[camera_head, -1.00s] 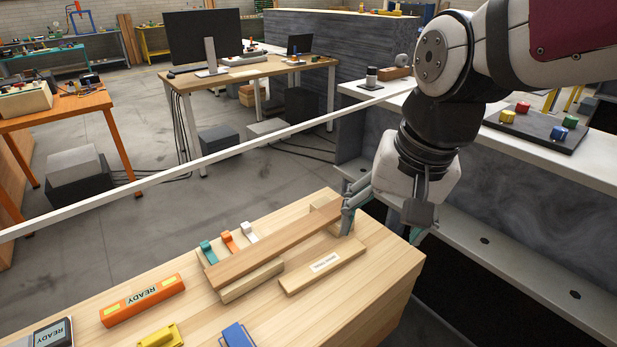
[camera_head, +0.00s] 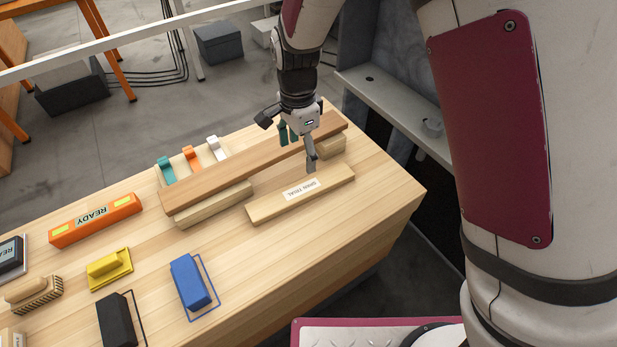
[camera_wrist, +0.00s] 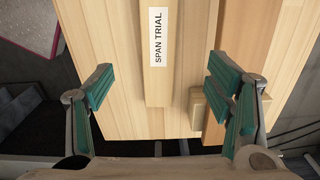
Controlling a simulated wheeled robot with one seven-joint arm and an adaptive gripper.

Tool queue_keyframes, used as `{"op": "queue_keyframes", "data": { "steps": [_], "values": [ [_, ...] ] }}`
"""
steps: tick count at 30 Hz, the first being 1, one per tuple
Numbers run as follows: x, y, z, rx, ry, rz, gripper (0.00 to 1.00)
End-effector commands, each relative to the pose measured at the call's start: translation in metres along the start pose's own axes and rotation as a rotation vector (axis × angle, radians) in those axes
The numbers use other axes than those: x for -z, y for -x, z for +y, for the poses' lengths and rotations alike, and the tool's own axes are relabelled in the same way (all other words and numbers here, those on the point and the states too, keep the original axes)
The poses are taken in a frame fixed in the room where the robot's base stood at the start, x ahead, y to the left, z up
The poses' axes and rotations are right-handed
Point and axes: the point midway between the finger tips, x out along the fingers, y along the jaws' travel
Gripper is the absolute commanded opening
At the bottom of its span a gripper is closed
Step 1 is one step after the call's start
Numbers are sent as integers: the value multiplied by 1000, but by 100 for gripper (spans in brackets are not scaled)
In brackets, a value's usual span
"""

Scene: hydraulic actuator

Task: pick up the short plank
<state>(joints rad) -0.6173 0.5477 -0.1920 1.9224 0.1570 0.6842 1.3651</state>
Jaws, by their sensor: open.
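The short plank (camera_head: 275,206) is pale wood with a white "SPAN TRIAL" label and lies flat on the bench, in front of a longer brown plank. In the wrist view the short plank (camera_wrist: 157,85) runs up the middle, its near end between the spread fingers. My gripper (camera_head: 297,149) is open and empty, fingers pointing down, near the right end of both planks. In the wrist view my gripper (camera_wrist: 163,90) has its left fingertip left of the short plank and its right fingertips by the brown plank. Its exact height is hard to tell.
The brown plank (camera_head: 235,168) rests on a wooden block (camera_head: 212,204) and another block (camera_head: 331,145), just behind the short plank. Teal, orange and white pieces stand behind it. A blue block (camera_head: 189,282) and yellow piece (camera_head: 109,268) lie left. Bare bench lies front right.

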Motion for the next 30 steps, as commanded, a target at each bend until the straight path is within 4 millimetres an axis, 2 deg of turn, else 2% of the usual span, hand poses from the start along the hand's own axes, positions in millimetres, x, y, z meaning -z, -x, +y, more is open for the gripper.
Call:
{"op": "queue_keyframes", "data": {
  "steps": [9, 12, 22, 30],
  "values": [
    [0, -57, 2, -5, -2, -1, 73],
    [1, -71, 1, -3, -1, -1, 73],
    [1, -91, 2, -4, 0, -1, 73],
    [2, -129, 3, -5, 0, -1, 73]
  ]
}}
